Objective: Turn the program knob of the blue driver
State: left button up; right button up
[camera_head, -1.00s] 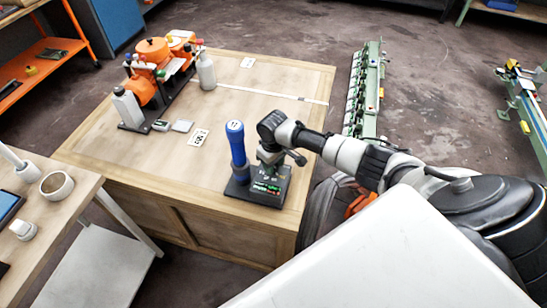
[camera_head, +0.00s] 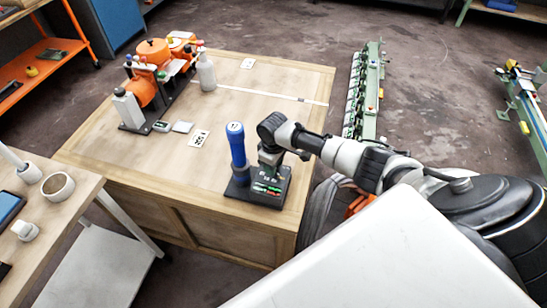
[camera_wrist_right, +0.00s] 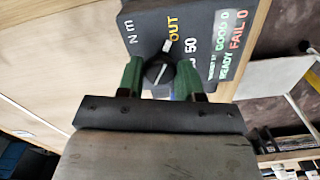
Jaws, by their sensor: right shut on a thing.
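The blue driver (camera_head: 237,145) stands upright at the left of a dark control base (camera_head: 238,190) near the workbench's front edge. My right gripper (camera_head: 267,172) reaches down onto the right part of this base, and the arm hides part of it. In the right wrist view, the dark round program knob (camera_wrist_right: 156,73) with a pale pointer sits between the green fingers (camera_wrist_right: 160,78), which are shut on it. The pointer aims towards the yellow "OUT" lettering. White "N m" and "50", green "GOOD 0" and red "FAIL 0" also show on the panel. My left gripper is not in view.
An orange machine (camera_head: 150,75) on a dark plate stands at the bench's far left, beside a grey bottle (camera_head: 206,72). The bench's middle (camera_head: 260,100) is mostly clear. A side table (camera_head: 75,205) stands at the left.

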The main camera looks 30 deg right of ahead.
jog(key=o, duration=0.9)
jog(key=shift+r, duration=0.15)
notch_tip(320, 180, up, 11)
jog(key=shift+f, duration=0.15)
